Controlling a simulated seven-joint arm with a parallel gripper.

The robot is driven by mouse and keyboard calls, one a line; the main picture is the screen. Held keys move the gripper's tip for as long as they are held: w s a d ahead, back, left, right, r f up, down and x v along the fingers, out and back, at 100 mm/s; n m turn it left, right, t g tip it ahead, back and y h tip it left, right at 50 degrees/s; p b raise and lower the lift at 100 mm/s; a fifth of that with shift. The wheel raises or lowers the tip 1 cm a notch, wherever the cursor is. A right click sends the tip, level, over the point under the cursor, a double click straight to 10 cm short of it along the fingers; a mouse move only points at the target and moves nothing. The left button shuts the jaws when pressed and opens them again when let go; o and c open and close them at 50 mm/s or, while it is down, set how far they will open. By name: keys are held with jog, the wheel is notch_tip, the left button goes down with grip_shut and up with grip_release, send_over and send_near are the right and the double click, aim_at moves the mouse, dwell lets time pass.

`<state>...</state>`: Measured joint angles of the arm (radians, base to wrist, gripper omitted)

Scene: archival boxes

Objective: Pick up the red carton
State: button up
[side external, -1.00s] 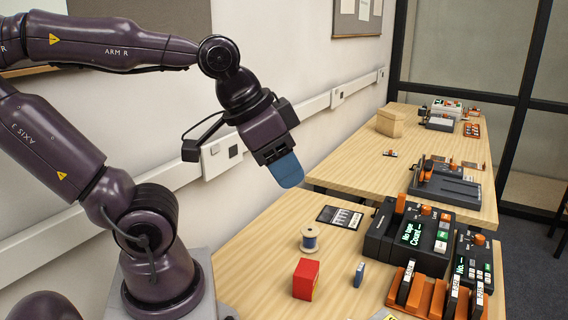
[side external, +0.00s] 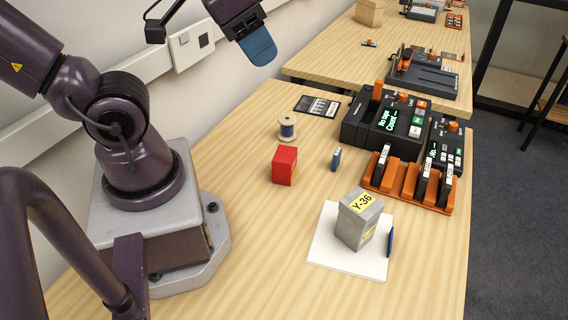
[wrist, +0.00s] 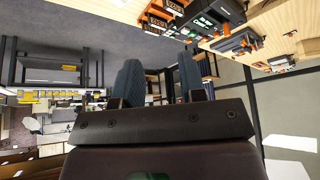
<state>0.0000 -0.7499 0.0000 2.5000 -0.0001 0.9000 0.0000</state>
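The red carton (side external: 285,165), a small upright box with yellow on one side, stands on the near wooden table in the side external view. My gripper (side external: 260,50) is high in the air, above and behind the carton toward the wall, well apart from it. Only its blue fingers and lower body show there, at the top edge. In the wrist view my gripper (wrist: 160,82) has its two blue-grey fingers apart with nothing between them. The carton is not visible in the wrist view.
A grey box (side external: 357,218) marked Y-36 sits on white paper (side external: 326,245). A black console (side external: 385,122) and an orange stamp rack (side external: 408,189) stand to the right. Bare table lies in front of the carton.

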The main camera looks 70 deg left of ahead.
jog(key=shift+o, duration=0.2)
jog(key=o, duration=0.7)
jog(key=m+g+y, duration=0.4)
jog(key=m+y, duration=1.1)
send_over(281, 168)
jog(key=s+d, duration=0.3)
jog(key=d, duration=0.2)
notch_tip(281, 168, down, 24)
jog(key=f+m+t, duration=0.2)
jog(key=m, duration=0.1)
jog(key=f+m+t, duration=0.3)
jog(key=a+f+m+t, duration=0.1)
jog(key=f+m+t, duration=0.2)
jog(key=shift+w+m, duration=0.15)
jog(key=shift+m, duration=0.15)
jog(key=shift+x, duration=3.7)
